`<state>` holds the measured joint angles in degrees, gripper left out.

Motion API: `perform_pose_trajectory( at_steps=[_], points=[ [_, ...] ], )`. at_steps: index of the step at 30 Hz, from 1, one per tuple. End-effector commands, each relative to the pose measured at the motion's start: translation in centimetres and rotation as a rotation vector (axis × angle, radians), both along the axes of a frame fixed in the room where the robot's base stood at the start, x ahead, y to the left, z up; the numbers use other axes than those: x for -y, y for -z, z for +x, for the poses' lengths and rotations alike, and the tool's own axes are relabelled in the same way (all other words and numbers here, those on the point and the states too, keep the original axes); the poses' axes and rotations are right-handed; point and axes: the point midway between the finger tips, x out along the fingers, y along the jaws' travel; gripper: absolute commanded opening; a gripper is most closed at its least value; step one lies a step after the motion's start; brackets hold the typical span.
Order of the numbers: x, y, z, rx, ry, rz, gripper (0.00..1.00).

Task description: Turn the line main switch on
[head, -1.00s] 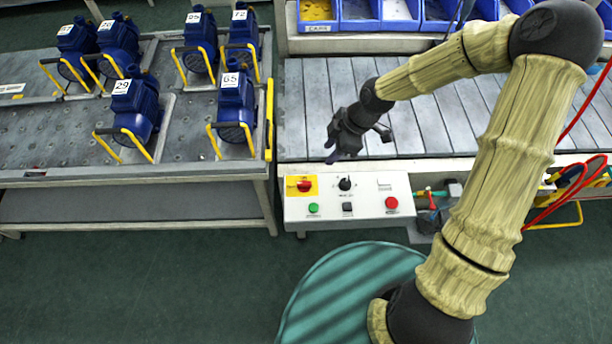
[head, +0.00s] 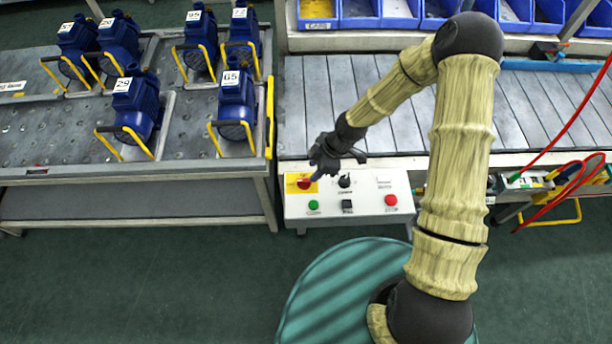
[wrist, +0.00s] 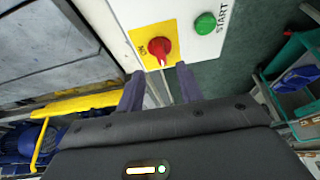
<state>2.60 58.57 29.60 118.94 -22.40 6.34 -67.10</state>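The line main switch is a red rotary knob (head: 304,184) on a yellow plate at the left end of the white control panel (head: 350,208). In the wrist view the red knob (wrist: 160,48) sits on its yellow plate, with the letters "ON" beside it. My gripper (head: 316,172) is over the panel's upper left, close to the knob. In the wrist view its two dark fingers (wrist: 158,88) are apart with nothing between them. The knob lies just beyond the fingertips, and I see no contact.
A green START button (wrist: 205,24) is beside the switch. The panel also holds a black selector (head: 345,181), a black button (head: 347,205) and a red STOP button (head: 391,200). A slatted conveyor (head: 400,110) lies behind. A cart (head: 130,180) with blue pumps stands left.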

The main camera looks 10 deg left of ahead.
Motion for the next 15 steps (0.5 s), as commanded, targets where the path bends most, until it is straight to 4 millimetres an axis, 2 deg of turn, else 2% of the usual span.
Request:
perform_pose_trajectory(
  at_steps=[9,15],
  points=[
    [-2.2,4.5,-0.7,-0.002,-0.008,0.000,0.36],
    [-2.7,5.8,-0.8,0.000,-0.009,-0.001,0.36]
  ],
)
